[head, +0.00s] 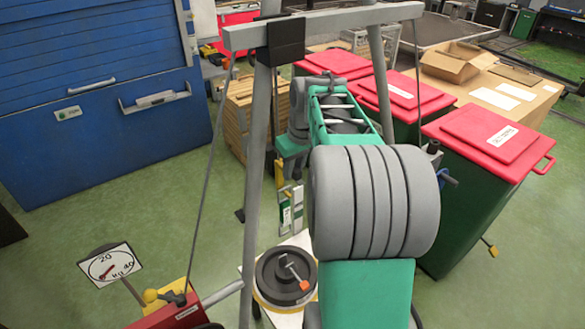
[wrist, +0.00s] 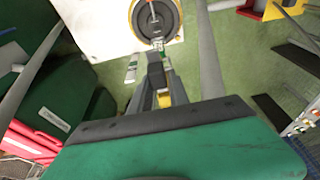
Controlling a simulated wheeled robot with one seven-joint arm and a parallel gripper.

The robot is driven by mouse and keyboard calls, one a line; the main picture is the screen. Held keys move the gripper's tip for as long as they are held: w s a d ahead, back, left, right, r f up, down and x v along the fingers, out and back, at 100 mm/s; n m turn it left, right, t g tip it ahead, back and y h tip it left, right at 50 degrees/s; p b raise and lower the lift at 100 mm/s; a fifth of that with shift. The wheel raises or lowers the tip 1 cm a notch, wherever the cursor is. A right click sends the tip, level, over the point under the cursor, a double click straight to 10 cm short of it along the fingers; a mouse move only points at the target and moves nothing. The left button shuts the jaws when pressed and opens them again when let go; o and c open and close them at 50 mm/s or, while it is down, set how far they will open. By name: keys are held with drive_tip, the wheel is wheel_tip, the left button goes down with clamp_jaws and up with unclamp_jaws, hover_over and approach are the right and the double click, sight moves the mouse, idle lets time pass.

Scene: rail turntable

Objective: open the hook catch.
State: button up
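The hook catch (head: 297,277) looks like a small grey handle with an orange end, lying on a round black turntable disc (head: 269,289). In the wrist view the disc (wrist: 140,32) is at the top, with a grey and red part (wrist: 153,12) on it that may be the catch. My gripper (head: 290,208) hangs below my arm, behind the disc in the head view and apart from it. In the wrist view my gripper (wrist: 147,60) is short of the disc's near edge. Its fingers are small and partly hidden, so their opening is unclear. I see nothing held.
A grey frame (head: 256,190) with a top beam stands close beside my arm. A dial sign (head: 110,264) and a red part with a yellow knob (head: 170,310) are at lower left. Green bins with red lids (head: 485,150) stand right. Green floor is open at left.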

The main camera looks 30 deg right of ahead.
sight(298, 171)
drive_tip(key=o, duration=0.4)
drive_tip(key=shift+r, duration=0.15)
drive_tip(key=v, duration=0.7)
drive_tip(key=shift+s+r+b, duration=0.1)
drive_tip(key=shift+r+b, duration=0.15)
drive_tip(key=shift+b, duration=0.05)
drive_tip(key=s+a+f+t, duration=0.1)
drive_tip(key=s+a+f, duration=0.15)
drive_tip(key=a, duration=0.55)
drive_tip(key=s+a+f, duration=0.1)
drive_tip(key=s+a, duration=0.2)
drive_tip(key=a, duration=0.5)
drive_tip(key=s+a+f, duration=0.5)
drive_tip(key=s+f, duration=0.1)
drive_tip(key=shift+s+t+b, duration=0.3)
drive_tip(key=shift+t+b, duration=0.1)
drive_tip(key=shift+b, duration=0.05)
